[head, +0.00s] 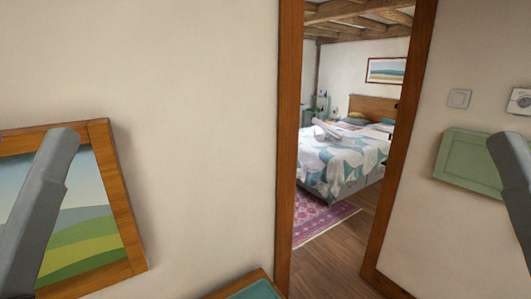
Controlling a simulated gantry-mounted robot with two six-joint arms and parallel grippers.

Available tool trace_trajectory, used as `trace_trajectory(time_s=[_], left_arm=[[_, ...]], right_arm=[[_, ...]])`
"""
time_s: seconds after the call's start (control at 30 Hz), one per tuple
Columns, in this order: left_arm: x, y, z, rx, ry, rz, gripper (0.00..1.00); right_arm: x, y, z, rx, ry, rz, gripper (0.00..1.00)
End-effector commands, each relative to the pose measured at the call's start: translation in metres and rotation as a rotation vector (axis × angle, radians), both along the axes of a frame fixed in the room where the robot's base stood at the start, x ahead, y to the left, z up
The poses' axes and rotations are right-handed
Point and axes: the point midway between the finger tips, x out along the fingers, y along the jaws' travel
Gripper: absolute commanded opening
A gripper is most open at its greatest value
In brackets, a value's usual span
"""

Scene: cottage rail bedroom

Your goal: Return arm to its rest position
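Only grey links of my two arms show in the head view, one at the left edge and one at the right edge. Neither gripper is in the picture, so what they hold or how they stand is hidden. The left link passes in front of a framed landscape picture (122,218). The right link passes in front of a green panel (466,160) on the right wall.
A wooden door frame (289,130) opens onto a bedroom with a bed (345,160), a pink rug (318,220) and bare wooden floor (345,262). A wooden-edged item (225,290) shows at the bottom edge. A switch (459,98) is on the right wall.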

Motion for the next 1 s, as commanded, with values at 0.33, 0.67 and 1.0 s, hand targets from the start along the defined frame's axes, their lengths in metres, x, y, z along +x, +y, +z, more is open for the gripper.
trace_trajectory(time_s=[0.33, 0.67, 1.0], left_arm=[[0.0, 0.001, 0.117, -0.003, 0.0, 0.001, 0.8], [0.0, 0.001, 0.118, -0.004, -0.001, 0.002, 0.85], [0.002, 0.002, 0.115, -0.005, 0.007, 0.005, 0.85]], right_arm=[[0.0, 0.0, 0.119, 0.0, -0.002, 0.0, 0.5], [0.0, 0.0, 0.119, 0.0, -0.001, 0.0, 0.5], [0.0, 0.0, 0.119, 0.0, -0.001, 0.0, 0.5]])
